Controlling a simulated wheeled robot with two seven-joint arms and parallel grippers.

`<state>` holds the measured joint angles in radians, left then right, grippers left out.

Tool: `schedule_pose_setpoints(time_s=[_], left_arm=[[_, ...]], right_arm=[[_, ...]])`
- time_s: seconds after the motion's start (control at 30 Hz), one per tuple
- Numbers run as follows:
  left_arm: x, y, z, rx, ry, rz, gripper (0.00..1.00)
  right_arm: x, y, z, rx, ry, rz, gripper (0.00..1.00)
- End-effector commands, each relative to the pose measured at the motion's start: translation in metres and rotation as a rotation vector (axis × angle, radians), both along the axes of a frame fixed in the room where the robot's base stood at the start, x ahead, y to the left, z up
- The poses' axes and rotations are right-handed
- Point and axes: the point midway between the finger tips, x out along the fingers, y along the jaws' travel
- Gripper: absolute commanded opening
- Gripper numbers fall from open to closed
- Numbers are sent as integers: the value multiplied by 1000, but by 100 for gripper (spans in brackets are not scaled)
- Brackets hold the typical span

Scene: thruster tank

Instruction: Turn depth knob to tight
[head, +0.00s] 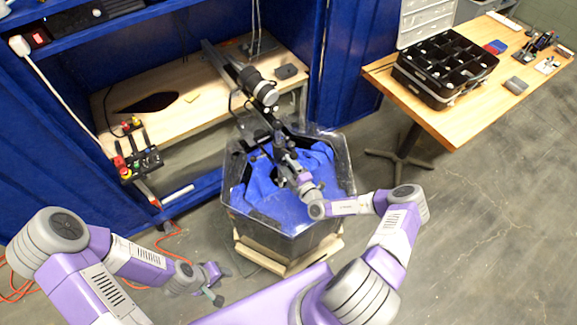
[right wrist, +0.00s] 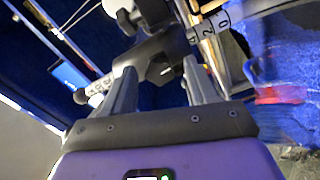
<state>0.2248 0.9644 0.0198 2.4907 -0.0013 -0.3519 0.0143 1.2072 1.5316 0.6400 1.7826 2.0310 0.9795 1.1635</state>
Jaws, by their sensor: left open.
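The clear-walled thruster tank (head: 234,192) stands in the middle of the head view, with a thruster rig (head: 258,88) mounted above it. My right gripper (head: 277,142) reaches in at the rig's post, where details are too small to tell. In the right wrist view, the fingers of my right gripper (right wrist: 158,75) stand apart on either side of a dark lobed part (right wrist: 155,52), likely the depth knob. Whether they press on it is unclear. A scale with numbers (right wrist: 208,25) shows just beyond. My left gripper (head: 214,285) is open and empty, low at the left.
A wooden bench (head: 200,80) stands behind the tank, with a control box (head: 140,163) at its left front. A table (head: 470,118) at the right holds a black organizer case (head: 445,70). Orange cable (head: 172,248) lies on the floor.

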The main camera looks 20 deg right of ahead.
Motion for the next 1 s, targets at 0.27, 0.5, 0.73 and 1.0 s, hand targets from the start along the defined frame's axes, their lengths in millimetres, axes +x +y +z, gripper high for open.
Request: schedule_pose_setpoints(time_s=[0.27, 0.5, 0.73, 1.0], left_arm=[[0, 0, 0, 0, 0, 0, 43], [0, 0, 2, 0, 0, 0, 43], [0, 0, 2, 0, 0, 0, 43], [0, 0, 2, 0, 0, 0, 43]], right_arm=[[-5, -1, 0, -1, 0, -1, 58], [-43, -6, 0, 0, 1, -1, 58], [-71, -9, 0, 0, 1, -1, 58], [-75, -9, 0, 0, -1, 0, 58]])
